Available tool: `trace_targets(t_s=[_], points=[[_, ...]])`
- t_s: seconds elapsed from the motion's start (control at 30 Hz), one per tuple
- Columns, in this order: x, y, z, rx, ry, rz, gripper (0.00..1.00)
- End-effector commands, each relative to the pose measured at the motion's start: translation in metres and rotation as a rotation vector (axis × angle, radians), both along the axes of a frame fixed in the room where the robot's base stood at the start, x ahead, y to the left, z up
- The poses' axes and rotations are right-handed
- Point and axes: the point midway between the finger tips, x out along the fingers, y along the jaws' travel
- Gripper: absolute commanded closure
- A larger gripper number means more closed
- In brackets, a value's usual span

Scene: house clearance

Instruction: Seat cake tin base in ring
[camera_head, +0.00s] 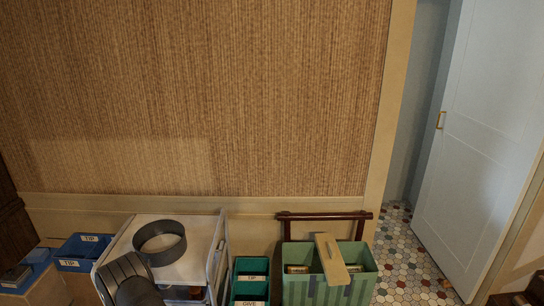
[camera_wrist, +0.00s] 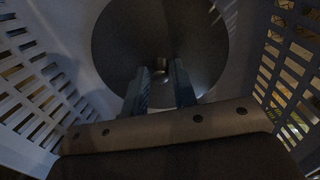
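The cake tin ring (camera_head: 160,243), a dark grey open hoop, lies on the white top of a trolley at lower left in the head view. In the wrist view, a dark round disc (camera_wrist: 125,40), which looks like the cake tin base, lies flat in a pale basket. A small shiny knob (camera_wrist: 160,72) stands near its middle. My gripper (camera_wrist: 160,75) is over the disc with its two blue-grey fingers apart, one on each side of the knob. I cannot tell whether they touch it. The head view does not clearly show my gripper or the disc.
The basket's slotted walls (camera_wrist: 35,80) rise close on both sides of my gripper. The white trolley top (camera_head: 195,262) has bare room right of the ring. Blue bins (camera_head: 82,252), teal bins (camera_head: 250,280) and a green striped crate (camera_head: 300,292) stand around it.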

Motion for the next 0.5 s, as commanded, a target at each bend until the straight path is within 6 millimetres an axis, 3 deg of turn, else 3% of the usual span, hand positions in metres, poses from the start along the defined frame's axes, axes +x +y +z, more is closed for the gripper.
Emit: trace_targets(t_s=[0.03,0.1,0.13,0.5], points=[[0.0000,0.0000,0.0001,0.000,0.000,0.000,0.85],[0.0000,0.0000,0.0001,0.000,0.000,0.000,0.99],[0.0000,0.0000,0.0001,0.000,0.000,0.000,1.00],[0.0004,0.0004,0.0068,0.001,-0.001,0.000,1.00]])
